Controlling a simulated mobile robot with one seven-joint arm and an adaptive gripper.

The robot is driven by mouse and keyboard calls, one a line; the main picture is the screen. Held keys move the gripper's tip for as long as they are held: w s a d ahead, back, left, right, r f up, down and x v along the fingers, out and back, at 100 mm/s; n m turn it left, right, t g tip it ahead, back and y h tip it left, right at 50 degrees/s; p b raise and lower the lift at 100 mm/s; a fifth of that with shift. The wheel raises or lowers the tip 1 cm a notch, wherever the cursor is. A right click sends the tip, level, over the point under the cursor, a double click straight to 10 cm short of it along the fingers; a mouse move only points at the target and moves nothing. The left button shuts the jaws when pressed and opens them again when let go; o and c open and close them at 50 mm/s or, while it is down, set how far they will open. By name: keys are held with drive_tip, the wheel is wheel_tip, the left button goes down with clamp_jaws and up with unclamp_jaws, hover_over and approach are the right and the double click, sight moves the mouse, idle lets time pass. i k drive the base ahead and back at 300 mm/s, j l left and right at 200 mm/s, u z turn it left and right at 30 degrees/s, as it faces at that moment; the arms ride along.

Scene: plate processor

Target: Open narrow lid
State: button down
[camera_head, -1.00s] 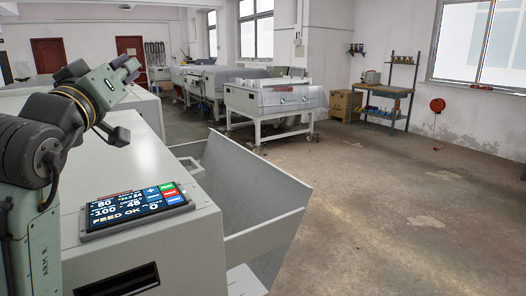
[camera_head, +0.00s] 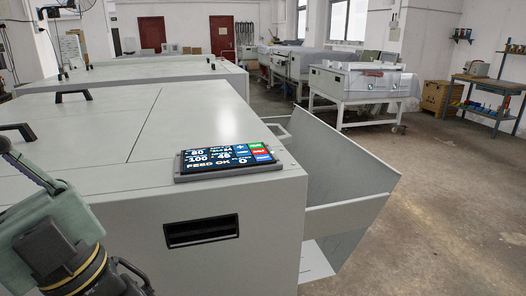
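The plate processor's pale grey top (camera_head: 195,115) lies in front of me and looks flat and closed. A thin seam splits it into a right panel without a visible handle and a left panel (camera_head: 100,125). Two black handles stand on the left part, a far one (camera_head: 72,95) and a near one (camera_head: 17,130). I cannot tell for sure which panel is the narrow lid. My arm shows at the lower left, beside the machine's front. My gripper is out of the picture, so its fingers and anything in them are hidden.
A control screen (camera_head: 228,162) sits on the machine's front right corner, above a recessed black slot (camera_head: 201,231). A grey chute (camera_head: 350,165) juts out on the right. Another long machine (camera_head: 165,70) stands behind. Floor is open at the right.

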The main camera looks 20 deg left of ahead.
sight(181, 117)
drive_tip(key=u, duration=0.3)
drive_tip(key=l+u, duration=1.15)
drive_tip(key=l, duration=0.4)
drive_tip(key=k+l+u, duration=0.15)
drive_tip(key=l, duration=0.35)
drive_tip(key=k+l, duration=0.1)
drive_tip(key=l, duration=0.6)
drive_tip(key=k+l, duration=0.15)
drive_tip(key=l, duration=0.2)
drive_tip(key=l+u, duration=0.15)
drive_tip(key=l, duration=0.4)
drive_tip(key=i+j, duration=0.4)
drive_tip(key=j, duration=0.2)
